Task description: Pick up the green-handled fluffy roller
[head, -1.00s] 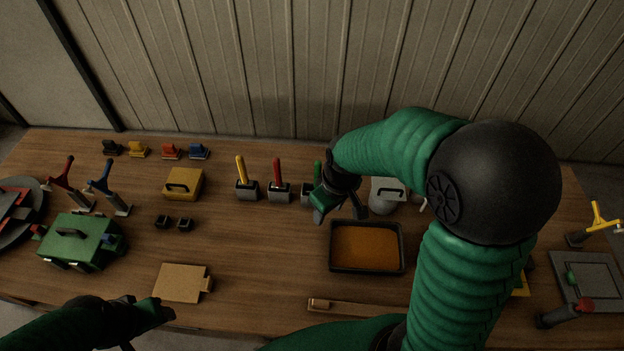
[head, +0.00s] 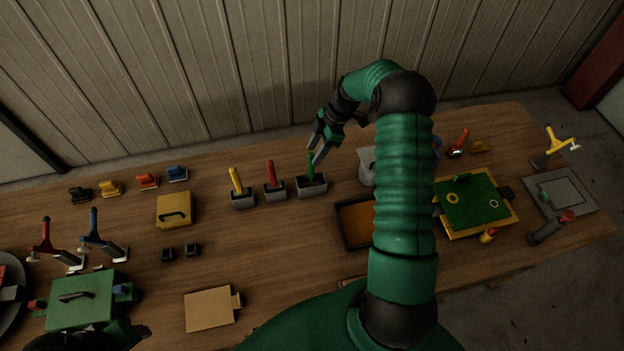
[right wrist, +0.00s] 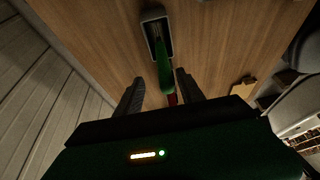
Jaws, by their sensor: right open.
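The green handle (head: 310,165) stands upright out of a grey holder (head: 312,187) toward the back of the table. Its roller head is not clearly visible. My right gripper (head: 319,154) is open, just above and around the top of this handle, pointing down. In the right wrist view the green handle (right wrist: 164,72) lies between the two spread fingers (right wrist: 160,88), with the holder (right wrist: 157,38) beyond. I cannot tell whether a finger touches it. My left gripper (head: 128,334) is low at the left, dark and partly cut off, above the table's front.
Similar holders with a red handle (head: 270,172) and a yellow handle (head: 236,180) stand close to the left. A grey-white container (head: 367,168) stands to the right. An orange-filled tray (head: 355,222) lies in front, partly behind my right arm. The table between is clear.

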